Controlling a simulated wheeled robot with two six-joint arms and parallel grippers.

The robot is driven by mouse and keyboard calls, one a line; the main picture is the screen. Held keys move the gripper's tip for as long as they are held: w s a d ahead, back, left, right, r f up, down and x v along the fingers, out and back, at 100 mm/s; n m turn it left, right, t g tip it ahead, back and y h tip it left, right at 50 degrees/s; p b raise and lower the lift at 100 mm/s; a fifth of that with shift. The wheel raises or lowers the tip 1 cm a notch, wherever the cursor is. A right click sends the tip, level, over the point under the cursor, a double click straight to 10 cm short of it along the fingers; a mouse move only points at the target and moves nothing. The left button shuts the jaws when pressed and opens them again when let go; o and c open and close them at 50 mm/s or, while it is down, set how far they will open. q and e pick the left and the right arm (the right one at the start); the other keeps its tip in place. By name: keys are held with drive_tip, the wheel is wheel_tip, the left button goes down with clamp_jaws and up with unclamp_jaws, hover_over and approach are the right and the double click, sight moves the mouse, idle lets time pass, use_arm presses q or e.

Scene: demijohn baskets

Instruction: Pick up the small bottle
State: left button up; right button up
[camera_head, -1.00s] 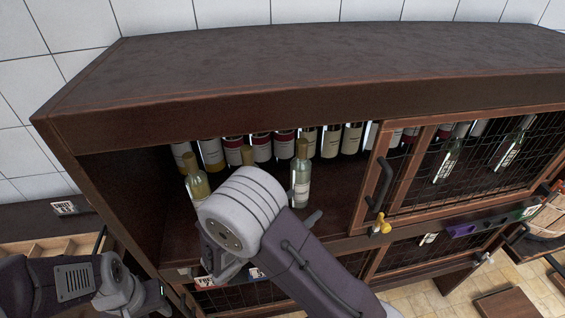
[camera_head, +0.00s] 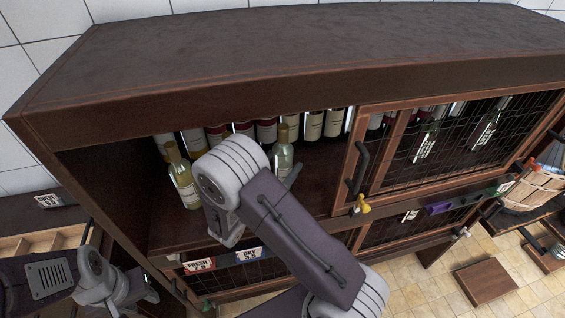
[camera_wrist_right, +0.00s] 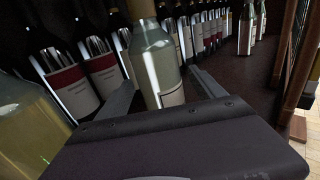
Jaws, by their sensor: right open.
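A small pale-green bottle with a tan top and a white label (camera_head: 283,155) stands upright on the cabinet shelf, partly hidden by my right arm. In the right wrist view what looks like the same bottle (camera_wrist_right: 156,58) stands between the open fingers of my right gripper (camera_wrist_right: 165,88), its lower part hidden by the gripper body. In the head view only one finger of that gripper shows, beside the bottle. My left gripper (camera_head: 137,292) is low at the left, outside the cabinet; its fingers are not clear.
A yellowish bottle (camera_head: 183,178) stands to the left; it also shows close by in the right wrist view (camera_wrist_right: 28,130). A row of dark bottles (camera_wrist_right: 85,70) stands behind. A framed mesh door (camera_head: 350,175) bounds the opening on the right, and the cabinet top (camera_head: 300,45) overhangs it.

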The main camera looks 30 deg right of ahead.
sight(277, 157)
drive_tip(key=shift+w+d+f, duration=0.1)
drive_tip(key=shift+w+d, duration=0.2)
drive_tip(key=shift+d, duration=0.2)
drive_tip(key=shift+s+a, duration=0.1)
drive_tip(key=shift+a, duration=0.05)
drive_tip(key=c, duration=0.8)
clamp_jaws()
drive_tip(key=shift+r, duration=0.2)
wheel_tip(277, 157, up, 4)
drive_tip(key=s+d+r+b, duration=0.1)
drive_tip(key=s+r+b, duration=0.5)
drive_tip(key=s, duration=0.5)
drive_tip(key=b, duration=0.2)
drive_tip(key=shift+s+r+b, duration=0.3)
drive_tip(key=shift+r, duration=0.1)
